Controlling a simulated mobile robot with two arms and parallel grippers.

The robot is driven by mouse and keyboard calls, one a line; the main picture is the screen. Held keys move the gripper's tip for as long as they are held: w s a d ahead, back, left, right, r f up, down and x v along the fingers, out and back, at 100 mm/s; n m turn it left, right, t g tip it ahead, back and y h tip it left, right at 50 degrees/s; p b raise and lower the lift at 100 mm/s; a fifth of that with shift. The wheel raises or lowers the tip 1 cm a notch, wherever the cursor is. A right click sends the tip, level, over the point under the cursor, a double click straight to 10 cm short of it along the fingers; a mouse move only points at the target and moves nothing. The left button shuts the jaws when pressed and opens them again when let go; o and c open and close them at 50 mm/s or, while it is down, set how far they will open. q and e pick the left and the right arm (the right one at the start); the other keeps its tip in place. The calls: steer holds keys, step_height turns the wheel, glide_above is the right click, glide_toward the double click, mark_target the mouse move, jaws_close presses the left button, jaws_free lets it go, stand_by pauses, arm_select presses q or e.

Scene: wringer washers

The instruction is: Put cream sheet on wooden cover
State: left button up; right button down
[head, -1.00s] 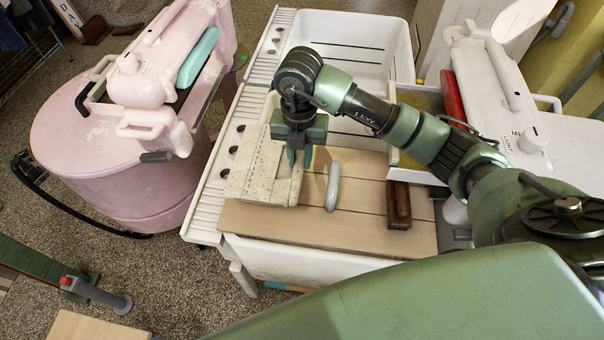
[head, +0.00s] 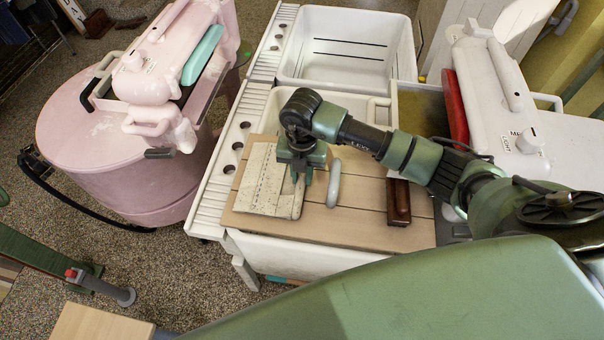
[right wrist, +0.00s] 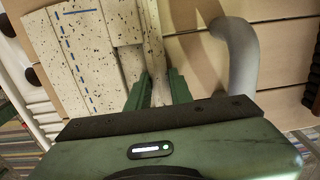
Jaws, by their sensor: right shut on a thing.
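The cream sheet (head: 262,188) is a folded, dark-speckled cloth with a dashed blue line. It is at the left part of the wooden cover (head: 352,222), low against the boards; I cannot tell whether all of it touches. My right gripper (head: 298,178) points down and is shut on the sheet's right edge. In the right wrist view the green fingers (right wrist: 157,88) pinch a fold of the sheet (right wrist: 84,55), with the wooden boards behind. My left gripper is not in view.
A grey curved handle (head: 334,184) and a dark brown block (head: 398,202) are on the cover, right of the gripper. A white double tub (head: 290,256) carries the cover. A pink washer (head: 105,150) stands left, a white washer (head: 560,150) right.

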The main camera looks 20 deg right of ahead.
steer(key=c, duration=1.3)
jaws_free()
steer(key=shift+f, duration=0.1)
steer(key=shift+o, duration=0.2)
steer(key=shift+r+p, duration=0.3)
steer(key=shift+r+b, duration=0.3)
step_height(320, 180, up, 11)
steer(key=b, duration=0.2)
steer(key=shift+b, duration=0.3)
steer(key=shift+r, duration=0.1)
